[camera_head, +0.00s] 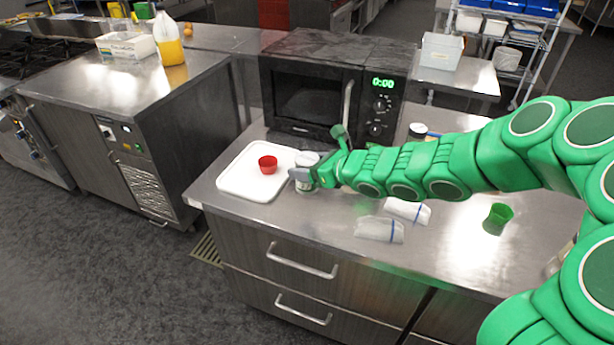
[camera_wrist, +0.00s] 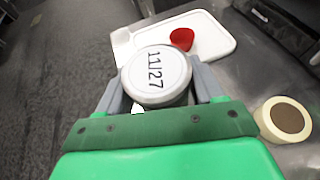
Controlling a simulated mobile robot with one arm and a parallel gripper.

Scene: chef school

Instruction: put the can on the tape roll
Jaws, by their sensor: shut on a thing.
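The can (camera_head: 303,184) is a pale cylinder with a white lid. It is upright between the fingers of my gripper (camera_head: 311,177), at the right edge of the white tray. In the wrist view the can's lid (camera_wrist: 156,72) reads "11/27", and the grey fingers of my gripper (camera_wrist: 160,88) close on it from both sides. Whether its base touches the counter is unclear. The tape roll (camera_wrist: 269,118) is a cream ring with a brown middle, flat on the counter to the right of the can in the wrist view.
A white tray (camera_head: 236,186) holds a red cup (camera_head: 268,164). A black microwave (camera_head: 318,92) stands behind. Two whitish packets (camera_head: 379,229) lie in front of my arm, and a green cup (camera_head: 497,217) stands at right. Bare counter lies between packets and tray.

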